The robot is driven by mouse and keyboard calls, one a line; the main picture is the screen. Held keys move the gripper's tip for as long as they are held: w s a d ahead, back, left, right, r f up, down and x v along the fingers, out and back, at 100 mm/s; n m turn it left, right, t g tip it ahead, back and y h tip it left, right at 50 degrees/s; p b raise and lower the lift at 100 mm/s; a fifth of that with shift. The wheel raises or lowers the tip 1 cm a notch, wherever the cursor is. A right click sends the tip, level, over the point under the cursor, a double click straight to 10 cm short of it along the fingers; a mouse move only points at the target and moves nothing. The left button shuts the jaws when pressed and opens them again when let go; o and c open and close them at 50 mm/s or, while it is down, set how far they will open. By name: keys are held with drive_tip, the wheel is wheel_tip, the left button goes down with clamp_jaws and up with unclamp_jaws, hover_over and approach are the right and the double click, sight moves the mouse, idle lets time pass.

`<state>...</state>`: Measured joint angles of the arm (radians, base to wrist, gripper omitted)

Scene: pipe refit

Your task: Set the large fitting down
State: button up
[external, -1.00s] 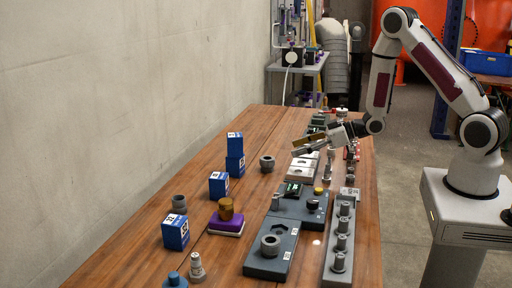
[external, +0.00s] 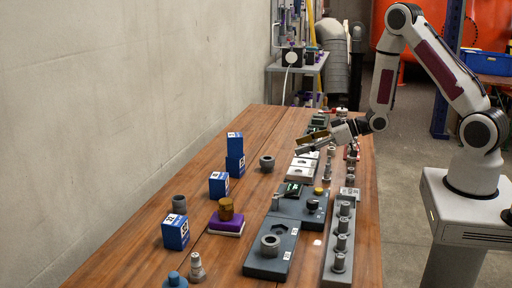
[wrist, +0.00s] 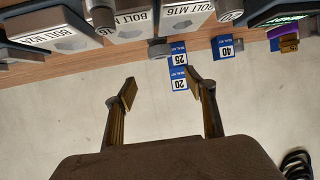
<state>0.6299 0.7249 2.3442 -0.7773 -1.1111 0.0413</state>
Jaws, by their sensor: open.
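Several grey ring-shaped fittings stand on the wooden table. Another fitting (external: 267,162) stands on bare wood near the middle, and a third fitting (external: 180,203) stands at the left. I cannot be sure which the task calls large. My gripper (external: 306,147) is above the far part of the table, apart from all three fittings. In the wrist view my gripper (wrist: 161,90) is open, with nothing between its fingers.
Blue numbered boxes (external: 235,163) stand at the left, near a purple block (external: 226,222) with a brown piece on it. A grey rail with several pegs (external: 340,243) lies along the right edge. White bolt trays (wrist: 180,22) show in the wrist view. Bare wood lies along the left side.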

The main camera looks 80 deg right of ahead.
drive_tip(key=shift+w+r, duration=0.2)
drive_tip(key=shift+r, duration=0.55)
drive_tip(key=s+a+r+g+h, duration=0.2)
drive_tip(key=s+r, duration=0.2)
drive_tip(key=r, duration=0.4)
drive_tip(key=s+a+r+g+h, duration=0.2)
drive_tip(key=s+r, duration=0.1)
drive_tip(key=r, duration=0.4)
drive_tip(key=s+a+r+g, duration=0.1)
drive_tip(key=s+a, duration=0.3)
drive_tip(key=s, duration=0.4)
drive_tip(key=s+a+r+m+g+y, duration=0.1)
drive_tip(key=s+a+r, duration=0.2)
drive_tip(key=s+a, duration=0.2)
drive_tip(key=s+a+r+g+y, duration=0.1)
drive_tip(key=s+a, duration=0.3)
drive_tip(key=s, duration=0.6)
drive_tip(key=shift+s+a+r+m+g, duration=0.3)
drive_tip(key=shift+s+a+r+g, duration=0.1)
drive_tip(key=shift+r, duration=0.15)
